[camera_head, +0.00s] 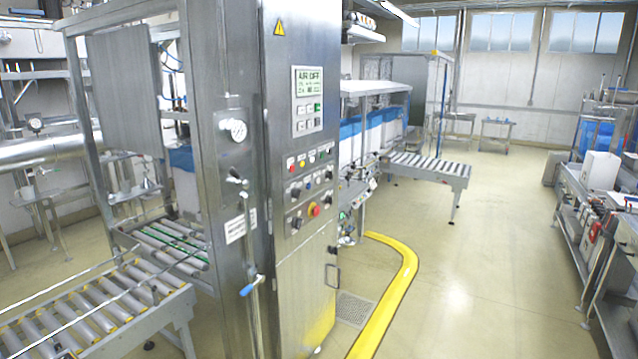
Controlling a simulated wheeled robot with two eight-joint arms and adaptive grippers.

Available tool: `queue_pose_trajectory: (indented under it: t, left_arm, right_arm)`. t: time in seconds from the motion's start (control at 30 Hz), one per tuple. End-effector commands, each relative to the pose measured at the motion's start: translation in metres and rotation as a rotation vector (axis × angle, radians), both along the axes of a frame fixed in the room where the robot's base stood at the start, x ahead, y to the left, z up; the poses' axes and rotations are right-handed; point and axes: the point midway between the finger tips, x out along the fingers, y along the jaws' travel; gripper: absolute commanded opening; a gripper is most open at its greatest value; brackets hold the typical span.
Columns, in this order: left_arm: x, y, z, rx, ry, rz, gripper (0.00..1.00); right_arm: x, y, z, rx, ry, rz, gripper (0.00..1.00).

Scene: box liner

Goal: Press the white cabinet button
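A tall stainless steel cabinet (285,120) stands in the middle of the view. Its front face carries a display (308,82) with a keypad below it, then rows of small buttons and knobs. In the upper row a red button (291,168) is at the left, and a small pale button (302,163) seems to be beside it. The buttons are too small to tell their colours surely. A red knob on a yellow ring (313,209) is lower down among black knobs. Neither of my grippers is in view.
A yellow floor rail (408,265) curves around the cabinet's right side. A blue-handled lever (247,289) and a gauge (236,130) are on its left face. A roller conveyor (95,310) stands at lower left. The floor (485,260) right of the rail is clear up to the benches.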

Motion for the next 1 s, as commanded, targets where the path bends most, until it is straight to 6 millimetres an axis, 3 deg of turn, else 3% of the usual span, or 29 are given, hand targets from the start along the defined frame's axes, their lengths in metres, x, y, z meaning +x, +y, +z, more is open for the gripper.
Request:
queue_pose_trajectory:
  t: [0.07, 0.2, 0.3, 1.0]
  left_arm:
    - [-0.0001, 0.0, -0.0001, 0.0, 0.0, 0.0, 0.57]
    - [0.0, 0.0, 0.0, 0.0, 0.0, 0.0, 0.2]
    - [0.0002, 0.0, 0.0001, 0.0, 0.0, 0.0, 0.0]
    - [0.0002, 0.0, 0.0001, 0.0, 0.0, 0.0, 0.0]
  right_arm:
    - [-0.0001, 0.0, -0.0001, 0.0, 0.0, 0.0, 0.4]
    - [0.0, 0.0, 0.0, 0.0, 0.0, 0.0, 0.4]
    - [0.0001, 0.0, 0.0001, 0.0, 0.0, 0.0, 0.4]
    - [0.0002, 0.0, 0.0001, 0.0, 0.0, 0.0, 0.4]
